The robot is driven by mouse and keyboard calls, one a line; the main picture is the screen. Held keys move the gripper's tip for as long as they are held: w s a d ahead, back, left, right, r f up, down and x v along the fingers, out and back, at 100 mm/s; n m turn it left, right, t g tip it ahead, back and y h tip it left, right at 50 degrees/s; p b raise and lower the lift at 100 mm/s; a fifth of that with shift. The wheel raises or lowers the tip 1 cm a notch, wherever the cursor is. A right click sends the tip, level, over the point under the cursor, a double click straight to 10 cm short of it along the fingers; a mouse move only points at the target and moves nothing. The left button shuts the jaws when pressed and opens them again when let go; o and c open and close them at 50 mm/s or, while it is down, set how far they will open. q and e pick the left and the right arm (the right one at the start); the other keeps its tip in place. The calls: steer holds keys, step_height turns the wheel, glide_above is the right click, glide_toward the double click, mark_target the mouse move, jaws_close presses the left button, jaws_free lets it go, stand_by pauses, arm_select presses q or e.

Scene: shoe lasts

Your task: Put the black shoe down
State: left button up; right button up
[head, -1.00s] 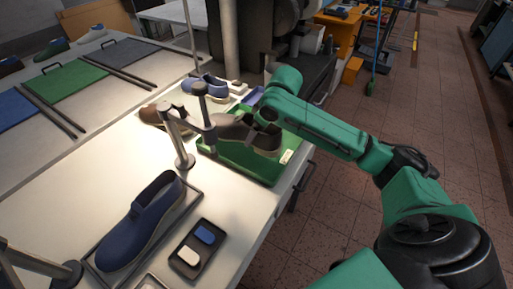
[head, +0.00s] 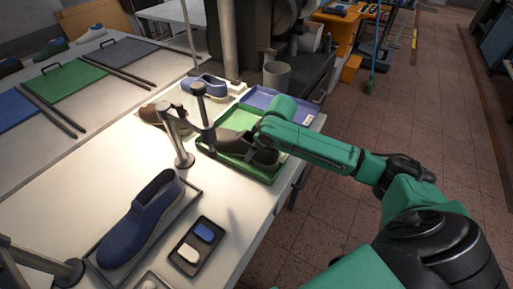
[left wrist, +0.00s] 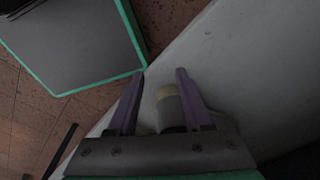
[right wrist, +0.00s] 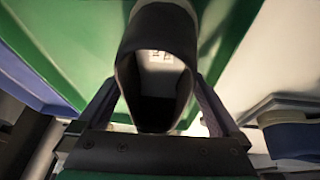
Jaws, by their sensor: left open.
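The black shoe (head: 262,154) is low in the green tray (head: 222,118) on the workbench. In the right wrist view, the shoe's opening (right wrist: 158,85) faces my camera, with a white label inside. My right gripper (head: 258,138) has one finger on each side of the shoe's heel end, and both appear to touch it (right wrist: 157,80). Whether the sole rests fully on the tray floor cannot be told. My left gripper (left wrist: 160,75) is open over the pale bench edge, away from the shoe. A grey cylinder with a yellowish band (left wrist: 170,105) shows between its fingers.
A metal stand (head: 184,158) rises beside the tray's left side. A blue-violet tray (head: 309,119) lies behind, with a blue shoe (head: 205,84) and a brown shoe (head: 150,113) nearby. A large blue shoe (head: 142,220) sits in a dark tray in front, beside a small sample tray (head: 183,262).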

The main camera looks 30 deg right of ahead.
steer(key=v, duration=1.2)
steer(key=shift+b, duration=0.35)
